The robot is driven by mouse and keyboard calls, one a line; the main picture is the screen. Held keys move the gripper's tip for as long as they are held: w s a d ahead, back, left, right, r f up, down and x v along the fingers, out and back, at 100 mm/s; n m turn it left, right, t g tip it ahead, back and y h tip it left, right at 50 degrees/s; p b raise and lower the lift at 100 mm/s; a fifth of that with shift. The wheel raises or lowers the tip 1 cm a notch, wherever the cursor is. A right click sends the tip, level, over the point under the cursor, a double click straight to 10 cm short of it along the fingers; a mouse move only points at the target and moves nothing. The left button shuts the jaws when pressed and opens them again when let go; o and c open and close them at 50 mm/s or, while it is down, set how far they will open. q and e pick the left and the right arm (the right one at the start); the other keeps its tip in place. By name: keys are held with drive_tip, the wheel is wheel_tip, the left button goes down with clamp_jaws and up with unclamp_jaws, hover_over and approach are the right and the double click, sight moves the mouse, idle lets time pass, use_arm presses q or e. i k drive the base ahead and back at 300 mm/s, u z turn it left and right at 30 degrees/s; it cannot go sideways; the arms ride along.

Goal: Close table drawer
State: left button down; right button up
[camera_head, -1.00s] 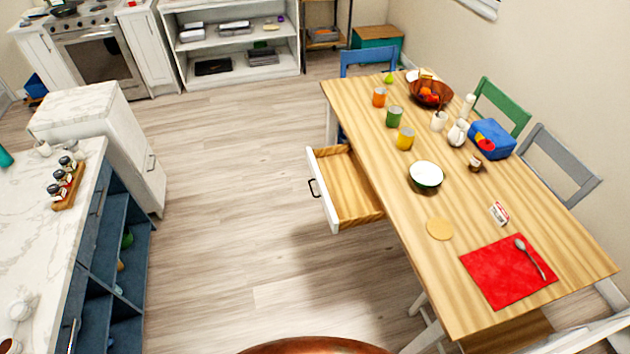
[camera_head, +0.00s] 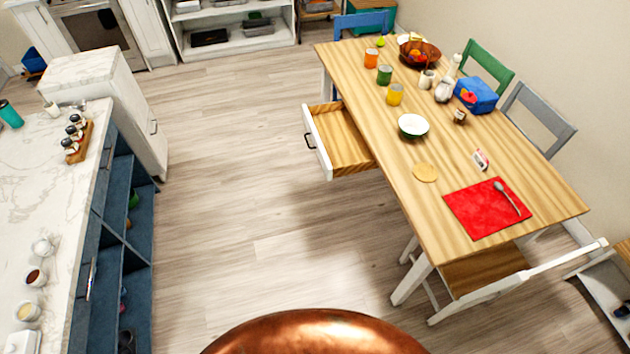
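The table drawer (camera_head: 340,141) is pulled out from the left long side of the wooden table (camera_head: 437,205). Its inside is bare wood and looks empty. Its white front (camera_head: 318,144) faces left and carries a dark handle (camera_head: 309,141). Neither of my grippers shows in the head view, so nothing of mine is seen touching the drawer.
Clear wood floor (camera_head: 240,190) lies between the drawer and the blue counter unit (camera_head: 115,220) at left. A white chair (camera_head: 510,285) stands at the table's near end. Bowls, cups and a red placemat (camera_head: 485,208) sit on the table.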

sight(340, 147)
drive_tip(key=u, duration=0.2)
drive_tip(key=i, duration=1)
drive_tip(key=z, duration=0.85)
